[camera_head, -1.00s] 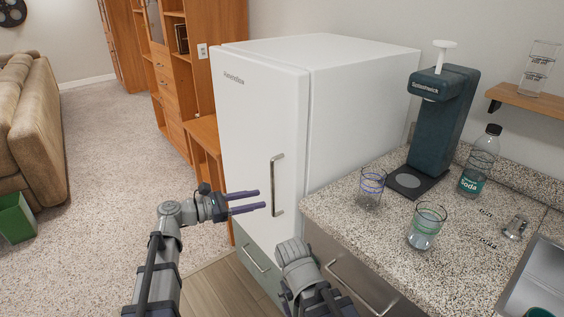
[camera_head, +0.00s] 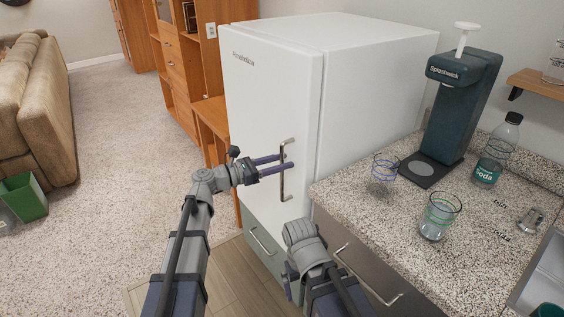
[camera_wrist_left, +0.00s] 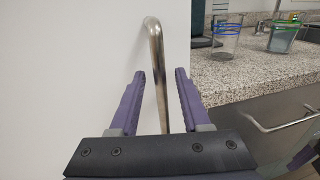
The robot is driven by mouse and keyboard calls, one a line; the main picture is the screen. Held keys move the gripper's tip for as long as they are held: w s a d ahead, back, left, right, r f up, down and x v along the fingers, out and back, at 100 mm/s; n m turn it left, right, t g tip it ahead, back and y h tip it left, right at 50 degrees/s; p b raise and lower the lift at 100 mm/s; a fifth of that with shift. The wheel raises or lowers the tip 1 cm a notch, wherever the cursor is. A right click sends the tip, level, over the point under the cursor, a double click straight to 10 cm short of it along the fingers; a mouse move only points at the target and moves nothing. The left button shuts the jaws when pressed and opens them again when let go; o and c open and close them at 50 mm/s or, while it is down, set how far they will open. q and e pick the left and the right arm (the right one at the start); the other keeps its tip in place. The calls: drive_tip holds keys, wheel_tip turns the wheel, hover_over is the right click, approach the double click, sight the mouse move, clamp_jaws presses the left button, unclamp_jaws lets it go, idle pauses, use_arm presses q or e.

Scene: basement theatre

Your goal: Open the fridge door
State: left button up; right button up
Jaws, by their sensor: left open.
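The white fridge (camera_head: 268,101) stands on a low cabinet, and its door is shut. Its metal bar handle (camera_head: 282,184) is upright near the door's right edge. My left gripper (camera_head: 284,161) is open at the handle. In the left wrist view the handle (camera_wrist_left: 157,55) passes between the two purple fingers of my left gripper (camera_wrist_left: 160,76), with gaps to each side. I cannot tell whether a finger touches it.
A speckled countertop (camera_head: 410,240) is right of the fridge, with two glasses, a soda bottle (camera_head: 497,150) and a dark green soda machine (camera_head: 458,110). A drawer handle (camera_head: 368,278) sticks out below. Carpeted floor (camera_head: 120,170) lies open to the left.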

use_arm(q)
drive_tip(key=shift+w+d, duration=0.1)
drive_tip(key=shift+d, duration=0.15)
clamp_jaws()
idle(1.4)
